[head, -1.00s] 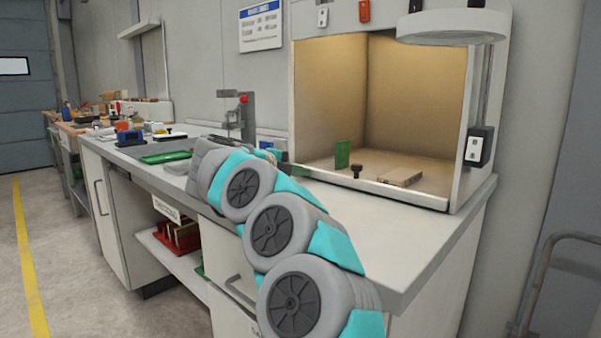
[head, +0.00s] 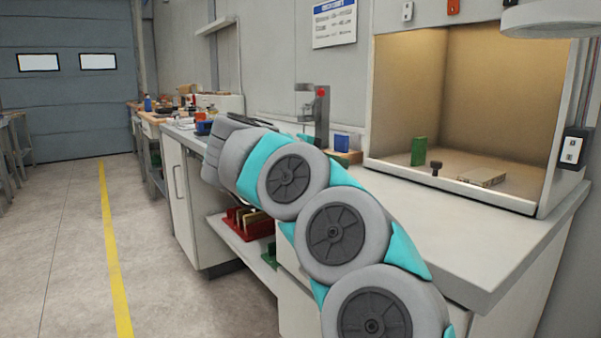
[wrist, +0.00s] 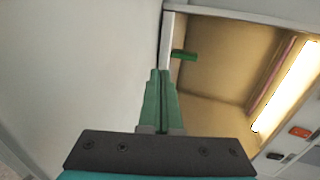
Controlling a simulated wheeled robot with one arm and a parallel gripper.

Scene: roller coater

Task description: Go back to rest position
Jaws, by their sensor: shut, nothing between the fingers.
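My gripper (wrist: 159,85) shows in the wrist view with its green fingers together and nothing between them. In the wrist view it points toward the edge of the lit booth, with open air around the fingertips. In the head view my arm stretches from the bottom right up over the front of the bench, and its folded links hide the gripper there.
The lit booth (head: 480,195) stands on the bench (head: 450,240), holding a green block (head: 418,151), a dark knob (head: 436,168) and a flat piece (head: 482,180). A lamp (head: 550,18) overhangs it. A blue block (head: 341,143) stands left of it. Floor left of the bench is clear.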

